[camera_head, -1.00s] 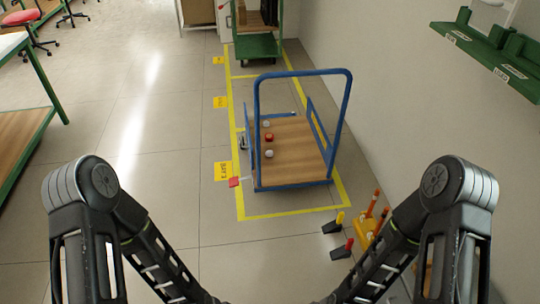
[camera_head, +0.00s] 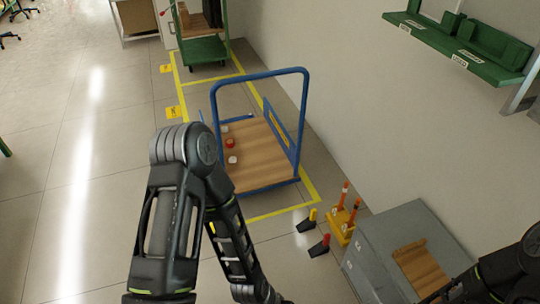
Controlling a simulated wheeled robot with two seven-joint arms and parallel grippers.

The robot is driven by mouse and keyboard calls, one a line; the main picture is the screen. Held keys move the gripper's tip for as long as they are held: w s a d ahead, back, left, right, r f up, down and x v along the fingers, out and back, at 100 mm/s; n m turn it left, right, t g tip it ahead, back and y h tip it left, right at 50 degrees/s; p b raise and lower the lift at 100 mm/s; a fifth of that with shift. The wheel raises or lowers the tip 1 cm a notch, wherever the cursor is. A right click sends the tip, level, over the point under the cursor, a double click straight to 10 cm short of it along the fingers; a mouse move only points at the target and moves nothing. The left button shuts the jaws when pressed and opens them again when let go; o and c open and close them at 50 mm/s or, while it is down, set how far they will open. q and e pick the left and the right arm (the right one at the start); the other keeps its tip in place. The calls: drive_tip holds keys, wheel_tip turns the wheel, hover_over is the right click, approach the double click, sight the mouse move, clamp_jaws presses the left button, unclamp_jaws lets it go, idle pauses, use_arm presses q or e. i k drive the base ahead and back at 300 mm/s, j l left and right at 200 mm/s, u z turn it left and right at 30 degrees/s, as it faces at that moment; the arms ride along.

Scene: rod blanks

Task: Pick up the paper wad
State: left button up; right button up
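A blue-framed cart with a wooden deck (camera_head: 265,160) stands on the floor near the middle of the head view. Three small objects lie along the left side of its deck. One is a whitish lump (camera_head: 232,160) nearest me, one is a red object (camera_head: 230,143), and one is another whitish thing (camera_head: 225,129) farther back. They are too small to tell which, if any, is the paper wad. My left arm crosses the middle foreground and my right arm shows at the lower right corner. Both grippers lie outside the picture.
A grey cabinet (camera_head: 392,235) with a wooden piece (camera_head: 420,272) on top stands at the lower right. Beside it are a yellow stand with orange posts (camera_head: 341,222) and dark wedges (camera_head: 306,225). A green wall shelf (camera_head: 465,45) hangs upper right. The left floor is open.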

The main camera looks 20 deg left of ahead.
sight(232, 160)
drive_tip(key=i+j+z, duration=0.2)
drive_tip(key=j+z, duration=0.15)
drive_tip(key=j, duration=0.3)
drive_tip(key=i+j+z, duration=0.1)
drive_tip(key=j+z, duration=0.25)
drive_tip(key=j, duration=0.3)
drive_tip(key=j+z, duration=0.35)
drive_tip(key=j, duration=2.45)
drive_tip(key=z, duration=0.05)
